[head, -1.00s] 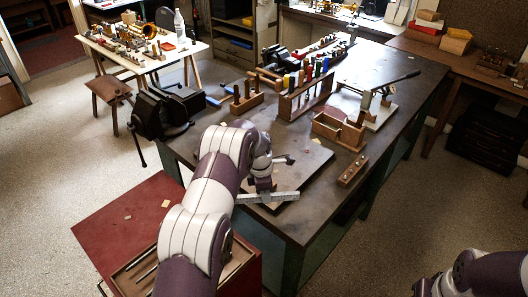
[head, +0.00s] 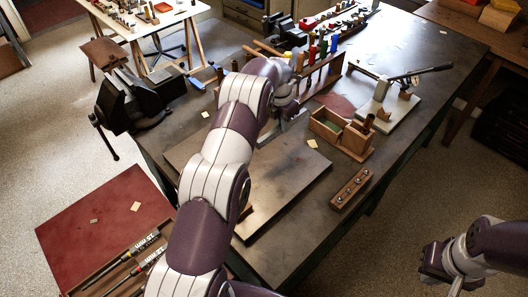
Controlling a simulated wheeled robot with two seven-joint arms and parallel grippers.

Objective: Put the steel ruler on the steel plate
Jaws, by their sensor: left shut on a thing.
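The steel plate (head: 290,180) is a flat, dark brownish-grey slab lying on the workbench, partly hidden behind my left arm. My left gripper (head: 287,116) is near the plate's far edge, in front of the wooden tool rack, and is shut on the steel ruler (head: 281,129). Only a short pale grey stretch of the ruler shows; my arm hides much of it. Whether it touches anything is unclear. My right gripper (head: 436,264) is at the lower right, over the floor and away from the bench; its fingers are too unclear to judge.
A wooden rack (head: 322,72) of coloured-handled tools stands beyond my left gripper. An open wooden box (head: 341,133) and a narrow wooden block (head: 351,188) are right of the plate. A black vise (head: 140,100) is at left. The plate's right part is clear.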

